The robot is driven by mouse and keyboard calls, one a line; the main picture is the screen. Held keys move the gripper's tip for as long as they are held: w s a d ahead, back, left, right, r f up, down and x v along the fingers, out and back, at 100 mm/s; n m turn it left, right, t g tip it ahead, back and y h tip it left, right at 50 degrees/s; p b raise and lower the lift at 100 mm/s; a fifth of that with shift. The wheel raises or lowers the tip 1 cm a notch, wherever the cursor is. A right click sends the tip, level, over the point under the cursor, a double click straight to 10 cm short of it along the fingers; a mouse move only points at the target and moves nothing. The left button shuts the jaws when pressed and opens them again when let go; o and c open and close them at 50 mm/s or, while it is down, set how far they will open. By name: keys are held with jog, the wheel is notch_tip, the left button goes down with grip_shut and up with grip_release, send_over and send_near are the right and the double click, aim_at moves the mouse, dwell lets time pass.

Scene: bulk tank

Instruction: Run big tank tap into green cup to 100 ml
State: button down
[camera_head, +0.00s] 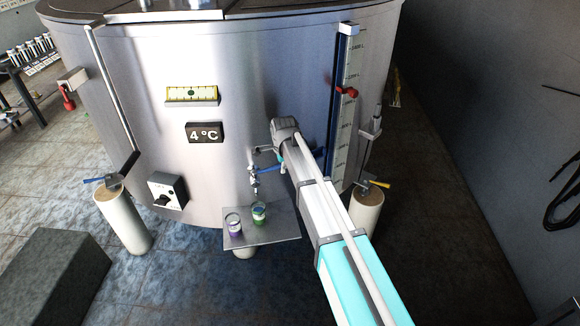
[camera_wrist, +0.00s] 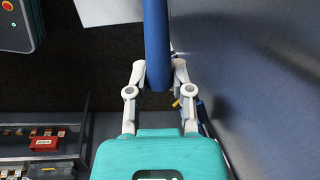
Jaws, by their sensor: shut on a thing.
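The big steel tank (camera_head: 250,70) fills the head view. Its tap (camera_head: 254,182) sticks out low on the front, with a blue lever (camera_head: 268,174) pointing right. My gripper (camera_head: 281,160) is at the lever, partly hidden by my arm. In the wrist view my gripper (camera_wrist: 159,74) is shut on the blue lever (camera_wrist: 156,38), one finger on each side. The green cup (camera_head: 259,213) stands upright on a small shelf (camera_head: 270,235), below the tap. The level in the cup is too small to read, and I cannot tell whether liquid is flowing.
A purple-marked cup (camera_head: 233,224) stands left of the green cup on the shelf. A control box with a knob (camera_head: 167,190) and a 4 °C display (camera_head: 205,133) are on the tank. Pale legs (camera_head: 124,219) stand either side. A dark block (camera_head: 52,275) lies front left.

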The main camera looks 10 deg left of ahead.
jog(key=shift+w, duration=0.15)
jog(key=shift+c, duration=2.4)
grip_release()
jog(key=shift+d+f, duration=0.25)
jog(key=shift+d, duration=0.2)
jog(key=s+d+n+g, duration=0.1)
jog(key=s+d+n, duration=0.5)
jog(key=s+d, duration=0.6)
jog(key=s+d+n+g, duration=0.1)
jog(key=s+d+n, duration=0.6)
jog(key=s+d, duration=0.6)
jog(key=shift+d+f+h, duration=0.15)
jog(key=shift+d+h, duration=0.25)
jog(key=shift+d, duration=3.45)
